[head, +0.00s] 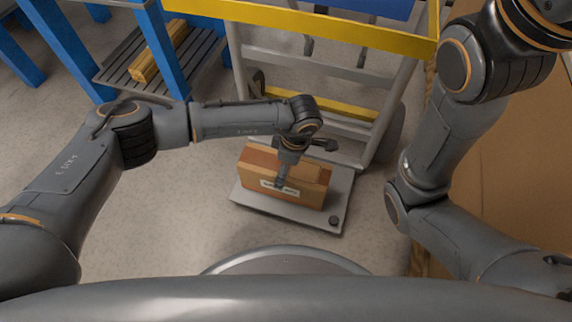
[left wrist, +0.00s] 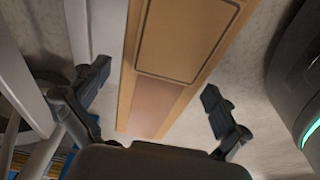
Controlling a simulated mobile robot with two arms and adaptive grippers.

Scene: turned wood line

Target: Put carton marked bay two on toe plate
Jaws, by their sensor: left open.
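A brown carton (head: 312,190) with a white label on its near side rests on the grey toe plate (head: 339,203) of the hand truck. The label is too small to read. My left gripper (head: 283,180) is directly over the carton, with part of the carton hidden behind it. In the left wrist view, its two fingers (left wrist: 155,90) are spread wide on either side of the carton (left wrist: 185,45), with gaps showing between fingers and carton. My right arm comes in at the right, but its gripper is outside the picture.
The hand truck's frame (head: 348,72) rises behind the plate, with a yellow bar (head: 300,25) across it. A blue-legged rack (head: 166,50) holding a wooden piece (head: 160,52) stands at the upper left. A large brown surface (head: 510,170) lies at the right. Floor left of the plate is clear.

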